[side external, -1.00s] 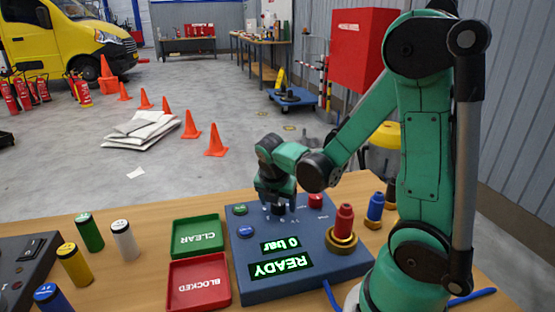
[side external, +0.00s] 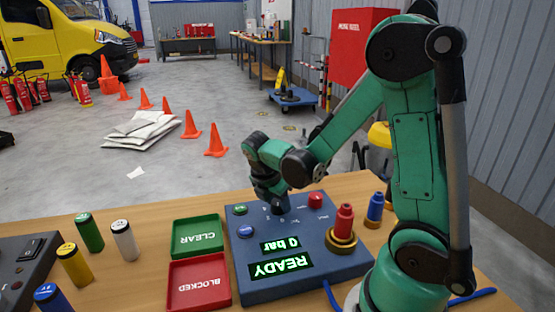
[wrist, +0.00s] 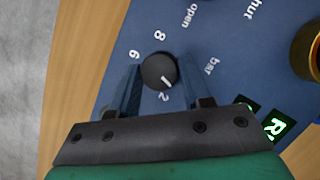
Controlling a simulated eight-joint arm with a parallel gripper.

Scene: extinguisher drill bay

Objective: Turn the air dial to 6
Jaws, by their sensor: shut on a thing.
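The air dial (wrist: 157,70) is a round black knob with a white pointer line on the blue panel (wrist: 208,28). In the wrist view the pointer faces down and slightly right, close to the 2. An 8 shows above the dial and a 6 to its upper left; the space between 6 and 2 is partly covered by a finger. My gripper (wrist: 158,67) has one finger on each side of the dial and is shut on it. The panel display (side external: 281,245) reads 0 bar and READY.
A red button (side external: 315,200) and a red knob on a brass ring (side external: 343,223) stand right of the gripper. Green (side external: 240,209) and blue (side external: 246,231) buttons are at its left. Green (side external: 198,219) and red (side external: 228,270) trays lie left of the panel.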

